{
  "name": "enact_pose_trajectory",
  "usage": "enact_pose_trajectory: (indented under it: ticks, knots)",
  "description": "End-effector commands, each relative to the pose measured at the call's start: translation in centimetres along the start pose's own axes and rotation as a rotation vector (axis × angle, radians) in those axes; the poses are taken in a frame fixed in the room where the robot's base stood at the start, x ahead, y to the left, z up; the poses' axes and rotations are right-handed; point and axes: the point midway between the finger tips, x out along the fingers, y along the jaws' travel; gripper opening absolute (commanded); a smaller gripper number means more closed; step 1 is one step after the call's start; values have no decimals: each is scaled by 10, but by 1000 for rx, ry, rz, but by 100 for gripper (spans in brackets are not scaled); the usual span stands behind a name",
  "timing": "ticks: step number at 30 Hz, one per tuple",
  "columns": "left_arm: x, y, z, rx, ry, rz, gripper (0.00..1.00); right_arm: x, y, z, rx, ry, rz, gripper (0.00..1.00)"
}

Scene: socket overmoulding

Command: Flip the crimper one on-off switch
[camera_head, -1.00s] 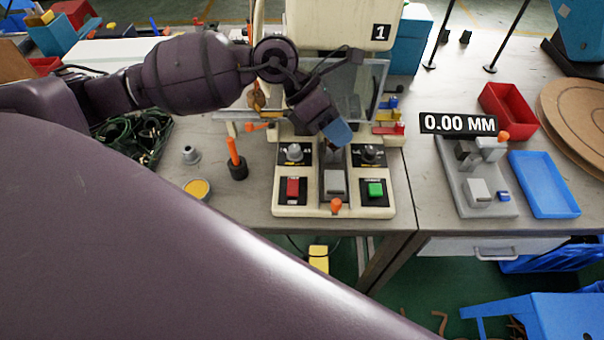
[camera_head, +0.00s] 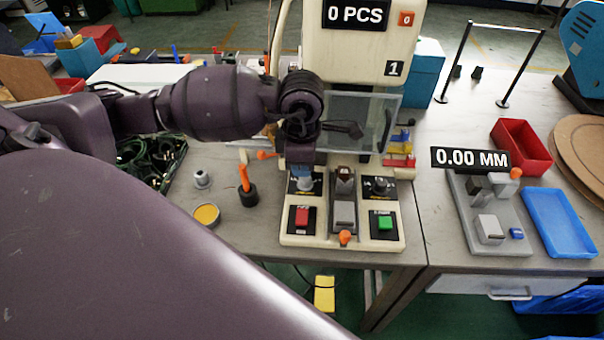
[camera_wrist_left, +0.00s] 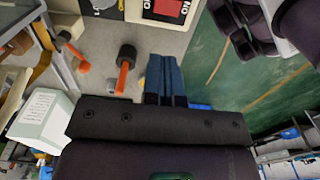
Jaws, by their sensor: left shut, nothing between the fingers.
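Crimper one (camera_head: 346,243) is the cream machine marked 1. On the left of its front panel is a red switch (camera_head: 302,216); it shows at the top edge of the left wrist view (camera_wrist_left: 166,8), beside lettering that reads ON. My left gripper (camera_head: 304,181) has blue fingertips, pressed together and empty. It is above the left knob, behind the red switch and apart from it. In the left wrist view the shut fingers (camera_wrist_left: 163,78) point toward the panel. A dark part of mine at the upper right there may be my right gripper (camera_wrist_left: 245,28); its jaws are unclear.
A green button (camera_head: 385,223) is on the panel's right, and an orange-tipped lever (camera_head: 345,238) stands at its front middle. An orange-handled tool (camera_head: 246,182) in a black holder and a yellow-topped tin (camera_head: 206,215) stand to the left. A clear guard (camera_head: 362,118) is behind.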

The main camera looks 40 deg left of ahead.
Motion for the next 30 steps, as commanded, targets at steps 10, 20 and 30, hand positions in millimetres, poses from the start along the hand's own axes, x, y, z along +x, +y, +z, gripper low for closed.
enact_pose_trajectory:
  ticks: [10, 20, 30]
  knots:
    - [25, -1, 0, -1, 0, -5, 0, -1, 0, 5, 1, -9, 1, 43]
    - [84, -2, 0, -1, 0, -6, 0, -4, 0, 16, 2, -26, 3, 43]
    - [130, -1, 1, -1, -1, -3, 0, 0, 0, 15, 1, -21, 1, 43]
